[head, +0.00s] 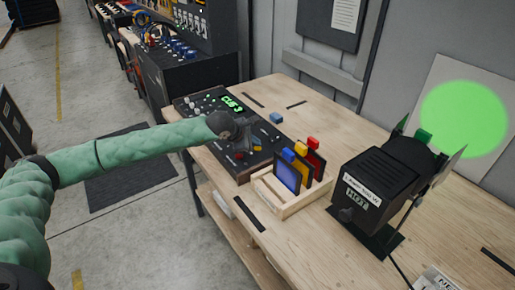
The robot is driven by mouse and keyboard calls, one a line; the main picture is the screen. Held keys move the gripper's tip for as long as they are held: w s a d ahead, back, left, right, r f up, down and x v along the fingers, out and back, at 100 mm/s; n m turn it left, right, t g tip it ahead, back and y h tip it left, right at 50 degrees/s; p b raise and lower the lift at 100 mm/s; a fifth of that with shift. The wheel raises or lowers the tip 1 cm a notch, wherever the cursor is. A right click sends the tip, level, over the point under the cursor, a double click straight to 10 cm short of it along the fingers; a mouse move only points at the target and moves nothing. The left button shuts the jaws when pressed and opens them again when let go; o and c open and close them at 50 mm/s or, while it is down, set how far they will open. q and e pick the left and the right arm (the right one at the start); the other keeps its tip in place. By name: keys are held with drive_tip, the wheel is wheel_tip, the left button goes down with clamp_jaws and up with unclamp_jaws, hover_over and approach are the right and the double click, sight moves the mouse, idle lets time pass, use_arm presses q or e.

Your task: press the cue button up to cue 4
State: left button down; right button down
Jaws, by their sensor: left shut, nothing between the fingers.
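The control console (184,107) is a dark box at the left end of the wooden bench. Its green display (232,102) reads "CUE 3". My left gripper (241,146) is over the console, pointing down, shut and empty. Its fingers are close to the console's top, but I cannot tell whether they touch it. The cue button cannot be picked out with certainty; the gripper covers part of the panel. My right gripper is not in view.
A wooden rack (291,208) with blue, yellow and red gel frames stands right of the console. A black lamp (375,185) marked "HOT" stands further right, with a green light circle (465,118) behind it. A small blue block (276,117) lies behind the console.

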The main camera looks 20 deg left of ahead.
sight(255, 148)
use_arm(q)
drive_tip(key=shift+f+b, duration=0.4)
drive_tip(key=shift+b, duration=0.2)
idle(0.6)
drive_tip(key=shift+r, duration=0.15)
idle(0.3)
drive_tip(key=shift+r, duration=0.65)
drive_tip(key=shift+r, duration=2.55)
